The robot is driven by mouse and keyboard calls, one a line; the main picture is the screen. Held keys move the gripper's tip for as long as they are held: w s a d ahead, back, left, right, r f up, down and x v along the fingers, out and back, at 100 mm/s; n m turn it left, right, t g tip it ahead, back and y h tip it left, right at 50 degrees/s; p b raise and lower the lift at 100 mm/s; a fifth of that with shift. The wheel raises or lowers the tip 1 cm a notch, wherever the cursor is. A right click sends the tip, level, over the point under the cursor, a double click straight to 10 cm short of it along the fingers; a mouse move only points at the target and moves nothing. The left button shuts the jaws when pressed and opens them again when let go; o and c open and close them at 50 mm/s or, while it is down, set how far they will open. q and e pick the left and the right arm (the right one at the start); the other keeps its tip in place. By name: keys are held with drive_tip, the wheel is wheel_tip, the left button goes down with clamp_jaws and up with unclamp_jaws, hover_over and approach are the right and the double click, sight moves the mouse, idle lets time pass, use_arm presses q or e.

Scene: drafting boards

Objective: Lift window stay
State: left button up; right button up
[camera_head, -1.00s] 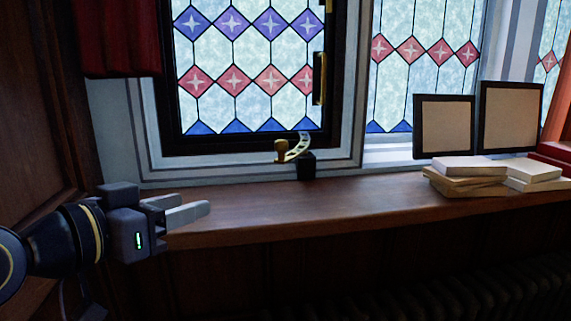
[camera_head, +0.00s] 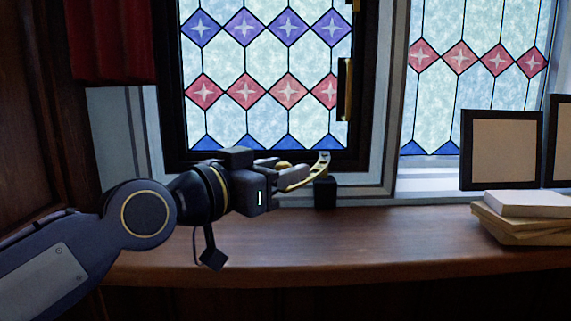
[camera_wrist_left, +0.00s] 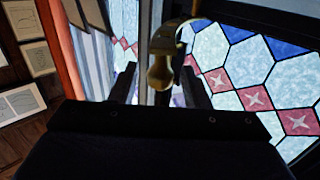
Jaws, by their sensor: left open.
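The window stay (camera_head: 321,170) is a curved brass bar with holes at the lower edge of the dark-framed stained-glass window (camera_head: 262,95). Its near end is largely hidden behind my left gripper (camera_head: 294,176) in the head view. In the left wrist view the stay's rounded brass knob (camera_wrist_left: 160,72) appears between the two spread fingers of my left gripper (camera_wrist_left: 160,86). The fingers are open, with visible gaps on both sides of the knob. A small black block (camera_head: 325,193) stands on the sill just below the stay. My right gripper is not in view.
The wooden sill (camera_head: 380,235) is clear in the middle. Stacked books (camera_head: 520,218) and dark-framed boards (camera_head: 500,150) stand at the right. A red curtain (camera_head: 112,40) hangs at upper left. A brass handle (camera_head: 345,90) is on the window frame.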

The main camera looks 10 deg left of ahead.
use_arm(q)
drive_tip(key=shift+w+d, duration=0.3)
drive_tip(key=shift+w, duration=0.1)
drive_tip(key=shift+c, duration=0.2)
clamp_jaws()
drive_tip(key=w+r+n+g+y+p, duration=0.1)
drive_tip(key=w+r+n+g+p, duration=0.2)
drive_tip(key=r+p, duration=0.6)
drive_tip(key=p, duration=0.6)
drive_tip(key=shift+w+a+r, duration=0.15)
drive_tip(key=shift+a, duration=0.25)
